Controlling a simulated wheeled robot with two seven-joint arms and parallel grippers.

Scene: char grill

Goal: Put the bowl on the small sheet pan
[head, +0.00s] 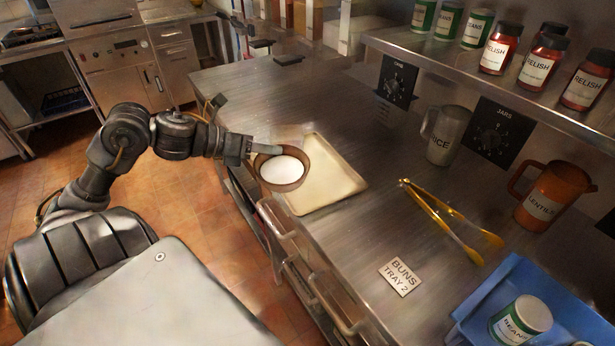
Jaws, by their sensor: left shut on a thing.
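The bowl (282,170) has a brown rim and a white inside, and it is upright. My left gripper (262,148) comes in from the left and is shut on the bowl's far-left rim. The small sheet pan (335,178) is a pale, shallow tray on the steel counter. In the picture the bowl overlaps the left part of the pan; I cannot tell whether it touches the pan or hangs above it. The bowl hides part of the pan's left edge. My right gripper is not in view.
Yellow-handled tongs (447,220) and a "BUNS TRAY 2" card (400,277) lie on the counter (355,245) to the right. A blue crate (500,280) holds a beans can (520,318). A grey jug (449,135) and an orange lentils jug (552,195) stand at the back.

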